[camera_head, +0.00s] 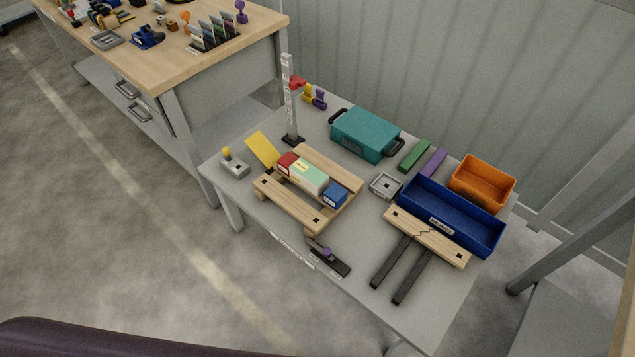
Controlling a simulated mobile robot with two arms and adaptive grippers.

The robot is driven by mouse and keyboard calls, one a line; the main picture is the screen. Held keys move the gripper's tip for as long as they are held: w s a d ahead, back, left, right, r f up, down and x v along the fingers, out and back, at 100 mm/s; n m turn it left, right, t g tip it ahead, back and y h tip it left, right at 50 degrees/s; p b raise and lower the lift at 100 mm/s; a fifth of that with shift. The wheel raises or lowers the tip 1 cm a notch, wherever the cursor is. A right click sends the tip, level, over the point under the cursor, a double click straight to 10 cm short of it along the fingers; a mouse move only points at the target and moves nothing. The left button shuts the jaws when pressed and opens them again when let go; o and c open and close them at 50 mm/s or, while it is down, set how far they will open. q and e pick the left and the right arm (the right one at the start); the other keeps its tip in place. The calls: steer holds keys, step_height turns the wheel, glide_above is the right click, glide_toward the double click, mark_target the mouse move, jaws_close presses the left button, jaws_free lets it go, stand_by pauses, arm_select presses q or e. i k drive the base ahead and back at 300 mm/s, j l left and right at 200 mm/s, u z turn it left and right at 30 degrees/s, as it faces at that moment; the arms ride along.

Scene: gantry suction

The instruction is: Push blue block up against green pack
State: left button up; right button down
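The blue block (336,195) sits at the right end of a short row on a light wooden pallet-like frame (331,165). The green pack (306,174), pale green with white sides, lies just left of it in the same row. A red block (286,161) is at the pack's left end. The blue block and green pack are very close; I cannot tell whether they touch. Neither of my grippers is in view.
The grey table (224,190) also holds a yellow ramp-like piece (262,148), a grey post (290,100), a teal case (365,133), a blue tray (470,228), an orange bin (483,181) and a slider with a purple knob (327,254).

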mark_target(335, 196)
steer(key=k+l+u, duration=0.55)
steer(key=k, duration=0.25)
steer(key=j, duration=0.1)
